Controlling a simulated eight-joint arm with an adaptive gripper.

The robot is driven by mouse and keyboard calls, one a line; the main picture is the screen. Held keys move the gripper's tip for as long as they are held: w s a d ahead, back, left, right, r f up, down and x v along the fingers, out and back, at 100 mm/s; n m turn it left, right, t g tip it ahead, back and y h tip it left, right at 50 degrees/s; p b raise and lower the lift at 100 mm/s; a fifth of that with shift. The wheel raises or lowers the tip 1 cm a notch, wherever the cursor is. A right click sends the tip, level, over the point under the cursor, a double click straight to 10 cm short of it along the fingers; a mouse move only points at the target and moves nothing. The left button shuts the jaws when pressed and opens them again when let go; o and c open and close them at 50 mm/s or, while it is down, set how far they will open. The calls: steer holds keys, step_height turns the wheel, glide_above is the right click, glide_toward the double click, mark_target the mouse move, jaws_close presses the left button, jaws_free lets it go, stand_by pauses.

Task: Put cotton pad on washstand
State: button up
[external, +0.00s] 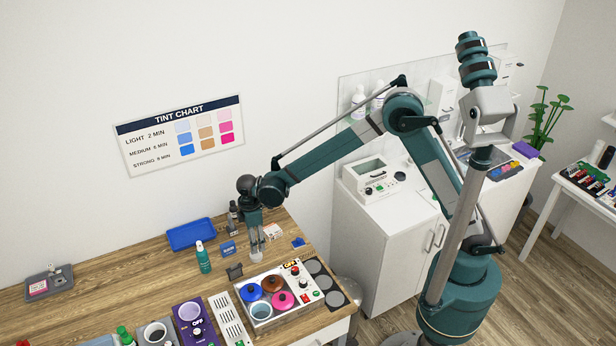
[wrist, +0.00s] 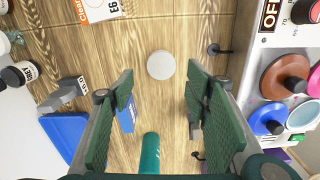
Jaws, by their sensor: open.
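A round off-white disc, which looks like the cotton pad (wrist: 161,65), lies flat on the wooden table in the wrist view. My gripper (wrist: 160,76) is open, its green-padded fingers to the left and right of the disc, with nothing held. In the external view my gripper (external: 257,243) points down over the table; I cannot make out the disc there. No basin is clearly visible. The white cabinet (external: 378,245) right of the table may be the washstand, but I cannot tell.
A blue tray (external: 191,233), a teal bottle (external: 203,258), a small blue box (external: 228,248) and a white box (external: 273,231) stand around my gripper. A heater unit with coloured pots (external: 262,310) is at the front. A boxy device (external: 366,176) occupies part of the cabinet top.

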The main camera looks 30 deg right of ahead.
steer(key=w+d+r+m+t, duration=0.1)
steer(key=w+d+r+m, duration=0.1)
steer(key=d+r, duration=0.7)
steer(key=w+d+r+m+t+y, duration=0.1)
steer(key=w+d+r+m, duration=0.2)
steer(key=d, duration=1)
steer(key=w+d+r+m+t, duration=0.1)
steer(key=d+r+m, duration=0.1)
steer(key=d+r, duration=0.75)
steer(key=s+d+r+m+t, duration=0.1)
steer(key=s+d+r+m, duration=0.2)
steer(key=d, duration=0.8)
steer(key=s+d+m+t, duration=0.15)
steer(key=s+d, duration=0.25)
steer(key=d, duration=0.7)
steer(key=s+d+f+m+t+h, duration=0.1)
steer(key=s+d+m, duration=0.4)
steer(key=s+d, duration=0.6)
steer(key=shift+s+d+f+m+t, duration=0.2)
steer(key=shift+d+f+m+t, duration=0.25)
steer(key=shift+d, duration=0.75)
steer(key=shift+o, duration=0.5)
steer(key=shift+w+a, duration=0.1)
